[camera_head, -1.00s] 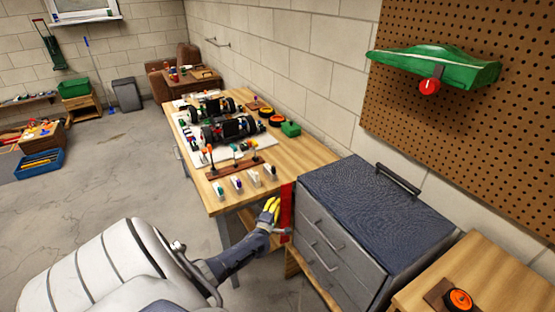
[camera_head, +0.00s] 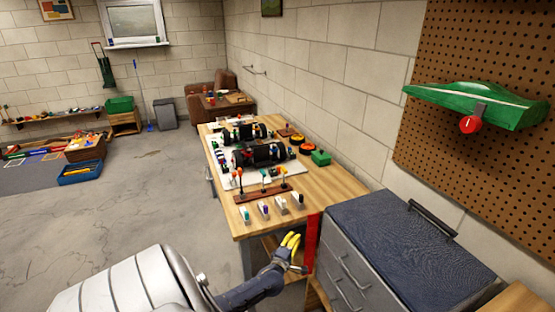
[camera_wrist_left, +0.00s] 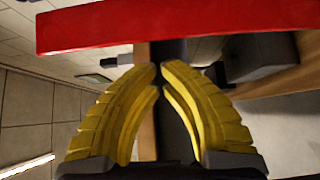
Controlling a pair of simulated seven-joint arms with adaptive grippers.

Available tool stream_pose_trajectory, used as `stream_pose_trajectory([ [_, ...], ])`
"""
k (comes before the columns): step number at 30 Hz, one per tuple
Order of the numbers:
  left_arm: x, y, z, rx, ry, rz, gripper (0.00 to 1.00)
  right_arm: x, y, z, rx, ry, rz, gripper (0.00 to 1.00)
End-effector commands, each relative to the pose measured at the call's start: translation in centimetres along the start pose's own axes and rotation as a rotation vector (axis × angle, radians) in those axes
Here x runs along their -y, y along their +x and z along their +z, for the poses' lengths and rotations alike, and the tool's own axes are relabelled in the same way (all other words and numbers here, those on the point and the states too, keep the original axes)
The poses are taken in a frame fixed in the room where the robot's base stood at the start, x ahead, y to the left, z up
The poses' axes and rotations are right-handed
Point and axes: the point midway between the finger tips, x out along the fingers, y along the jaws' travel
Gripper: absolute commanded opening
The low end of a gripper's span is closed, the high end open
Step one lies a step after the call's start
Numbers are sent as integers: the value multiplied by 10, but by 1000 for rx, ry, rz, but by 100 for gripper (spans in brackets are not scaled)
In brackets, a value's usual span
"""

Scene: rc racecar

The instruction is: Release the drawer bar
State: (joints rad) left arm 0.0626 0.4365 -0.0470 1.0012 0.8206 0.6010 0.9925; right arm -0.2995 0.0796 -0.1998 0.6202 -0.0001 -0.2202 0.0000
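My left gripper (camera_head: 292,240) has yellow fingers and is beside the grey drawer cabinet, at the near end of the wooden workbench. In the left wrist view its fingertips (camera_wrist_left: 160,68) almost meet, and I see no bar held between them. In the head view a grey drawer bar (camera_head: 354,270) is on the cabinet's front, right of the gripper and apart from it. Another bar (camera_head: 340,291) is below it. A red upright strip (camera_head: 312,242) stands between gripper and cabinet; a red bar (camera_wrist_left: 180,24) crosses the wrist view beyond the fingertips. My right gripper is out of view.
The grey cabinet (camera_head: 400,240) has a dark top with a black handle (camera_head: 432,218). The workbench (camera_head: 325,187) carries a car chassis, tools and small bottles. A green car body (camera_head: 475,106) hangs on the pegboard. Open floor (camera_head: 120,200) lies to the left.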

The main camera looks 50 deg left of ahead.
Motion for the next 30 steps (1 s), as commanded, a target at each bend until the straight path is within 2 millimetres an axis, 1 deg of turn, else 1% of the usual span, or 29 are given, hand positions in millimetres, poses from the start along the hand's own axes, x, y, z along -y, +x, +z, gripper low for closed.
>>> stream_pose_trajectory([
  [1,1,-10,-4,-1,-1,-2,0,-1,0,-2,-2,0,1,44],
  [6,1,-37,-12,-2,-1,-2,0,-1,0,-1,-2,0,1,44],
  [9,1,-52,-17,-1,-1,-2,0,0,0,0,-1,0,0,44],
  [15,1,-75,-25,-2,0,-2,0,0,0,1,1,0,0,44],
  [21,0,-88,-29,-2,-1,-1,0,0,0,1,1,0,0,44],
  [26,0,-92,-30,-2,5,0,0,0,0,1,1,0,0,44],
  [29,3,-92,-28,9,66,-12,0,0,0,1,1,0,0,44],
  [30,7,-92,-24,28,128,-26,0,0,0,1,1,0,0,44],
])
